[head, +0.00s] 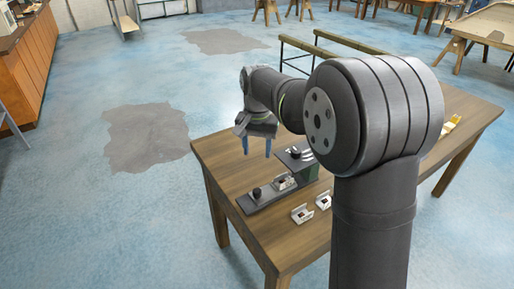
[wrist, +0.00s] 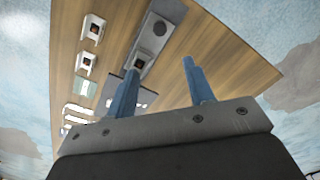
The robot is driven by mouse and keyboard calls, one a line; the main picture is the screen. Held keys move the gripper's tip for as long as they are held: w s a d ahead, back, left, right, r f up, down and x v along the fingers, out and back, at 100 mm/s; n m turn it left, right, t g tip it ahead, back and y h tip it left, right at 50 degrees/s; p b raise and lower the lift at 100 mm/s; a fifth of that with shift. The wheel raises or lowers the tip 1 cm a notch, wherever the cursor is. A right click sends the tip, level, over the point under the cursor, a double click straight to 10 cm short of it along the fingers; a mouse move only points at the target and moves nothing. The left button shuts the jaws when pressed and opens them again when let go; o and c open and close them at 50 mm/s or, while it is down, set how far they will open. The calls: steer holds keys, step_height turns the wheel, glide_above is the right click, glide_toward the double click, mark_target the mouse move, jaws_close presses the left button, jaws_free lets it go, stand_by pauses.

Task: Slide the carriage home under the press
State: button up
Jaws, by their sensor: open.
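My gripper (head: 256,148) is open and empty, its two blue fingers pointing down above the left part of the table. In the wrist view the fingers (wrist: 160,66) are spread with a gap between them. Below is a dark flat rail (head: 265,200); on it sits the carriage with a black round knob (head: 257,192) and a silver bracket-like part (head: 283,181). They also show in the wrist view, the knob (wrist: 160,27) and the part (wrist: 145,60). The press (head: 294,156), a grey plate on a dark green post, stands at the rail's right end. The carriage appears outside the press.
My arm hides the table's middle. A yellow item (head: 453,122) lies at the far right. The table's left corner is clear.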

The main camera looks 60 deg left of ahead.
mark_target(258, 190)
step_height(258, 190, down, 18)
steer(key=m, duration=0.6)
steer(key=shift+w+r, duration=0.15)
steer(key=shift+r, duration=0.05)
stand_by(0.3)
jaws_close()
